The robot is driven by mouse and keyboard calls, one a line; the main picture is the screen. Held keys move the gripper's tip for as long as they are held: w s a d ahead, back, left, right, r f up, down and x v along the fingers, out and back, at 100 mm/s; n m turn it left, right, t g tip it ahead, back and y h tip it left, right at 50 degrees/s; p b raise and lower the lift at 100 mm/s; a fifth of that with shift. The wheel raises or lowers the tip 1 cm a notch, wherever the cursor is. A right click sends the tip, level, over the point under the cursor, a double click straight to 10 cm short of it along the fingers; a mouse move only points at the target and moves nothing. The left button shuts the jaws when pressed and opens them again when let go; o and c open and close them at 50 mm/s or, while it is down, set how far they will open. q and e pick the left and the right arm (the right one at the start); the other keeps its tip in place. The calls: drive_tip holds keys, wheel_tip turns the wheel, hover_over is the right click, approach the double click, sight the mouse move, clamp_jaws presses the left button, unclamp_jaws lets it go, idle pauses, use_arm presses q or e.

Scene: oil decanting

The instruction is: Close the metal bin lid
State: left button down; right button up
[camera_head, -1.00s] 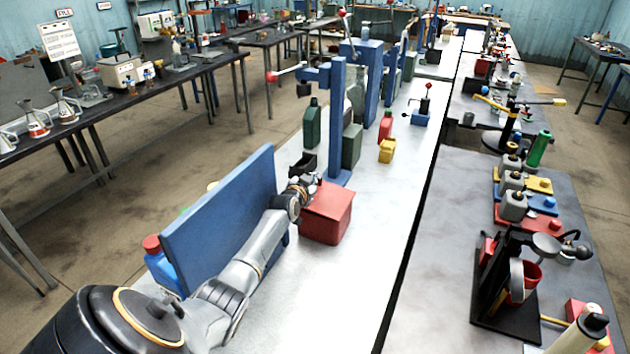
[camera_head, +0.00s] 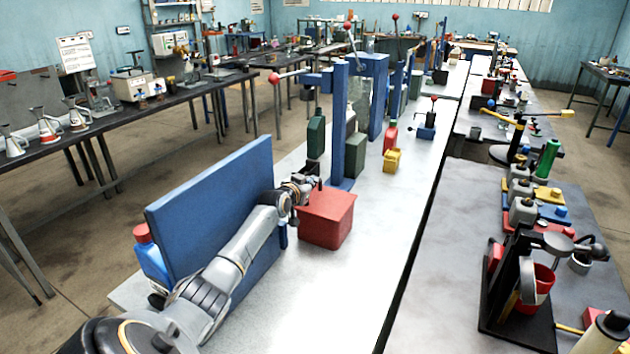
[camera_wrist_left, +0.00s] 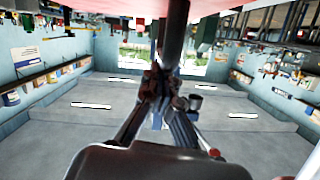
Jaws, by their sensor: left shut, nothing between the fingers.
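A red box-shaped bin (camera_head: 326,228) stands on the long light bench in the head view. Its red top (camera_head: 328,204) looks flat and down, though the far left corner is partly hidden by my gripper. My left gripper (camera_head: 308,184) is shut and empty at the far left edge of this top. I cannot tell whether it touches the bin. In the wrist view, which looks upside down, the shut fingers (camera_wrist_left: 158,78) are close to a dark upright rod (camera_wrist_left: 174,35). My right gripper is not in view.
A blue upright panel (camera_head: 210,208) stands left of the bin, beside my left arm. A yellow container (camera_head: 392,160) stands further back. The bench right of the bin is clear.

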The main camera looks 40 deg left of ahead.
use_arm(q)
drive_tip(key=shift+r+p, duration=0.3)
drive_tip(key=s+d+r, duration=0.4)
drive_tip(key=s+r, duration=0.1)
drive_tip(key=s, duration=0.4)
drive_tip(key=shift+r+p, duration=0.35)
drive_tip(key=shift+p, duration=0.1)
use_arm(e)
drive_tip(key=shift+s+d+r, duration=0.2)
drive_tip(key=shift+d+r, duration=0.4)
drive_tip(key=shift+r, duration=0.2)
use_arm(q)
drive_tip(key=shift+w, duration=0.1)
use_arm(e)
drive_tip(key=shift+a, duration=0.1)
use_arm(q)
drive_tip(key=shift+d+f, duration=0.1)
